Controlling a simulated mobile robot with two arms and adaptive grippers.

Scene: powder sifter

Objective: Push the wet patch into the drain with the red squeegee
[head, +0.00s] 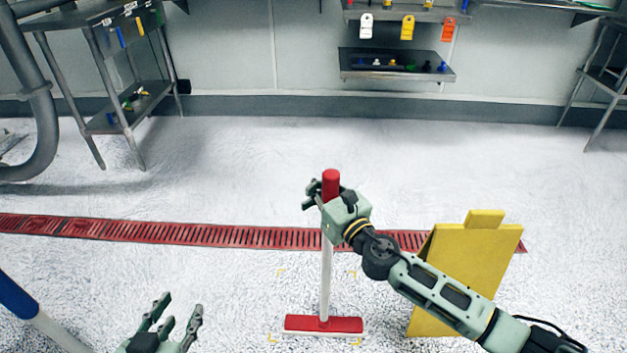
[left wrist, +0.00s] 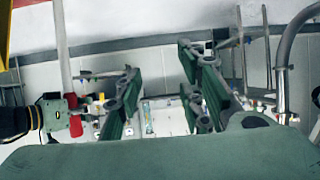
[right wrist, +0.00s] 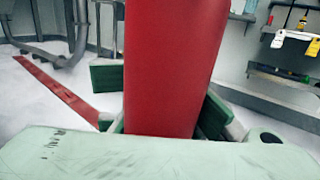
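The red squeegee (head: 326,275) stands upright, with a red grip on top, a white pole and a wide red head on the floor. My right gripper (head: 328,190) is shut on its red grip, which fills the space between the fingers in the right wrist view (right wrist: 172,70). The drain (head: 200,232) is a long red grating across the floor, behind the squeegee head. Yellow corner marks surround the head; I cannot make out a distinct wet patch there. My left gripper (head: 175,318) is open and empty at the lower left; its spread fingers show in the left wrist view (left wrist: 163,95).
A yellow floor sign (head: 465,270) stands right of the squeegee, partly behind my right arm. A blue-and-white pole (head: 20,300) is at the lower left. Metal shelves (head: 397,68) line the back wall. The floor beyond the drain is clear.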

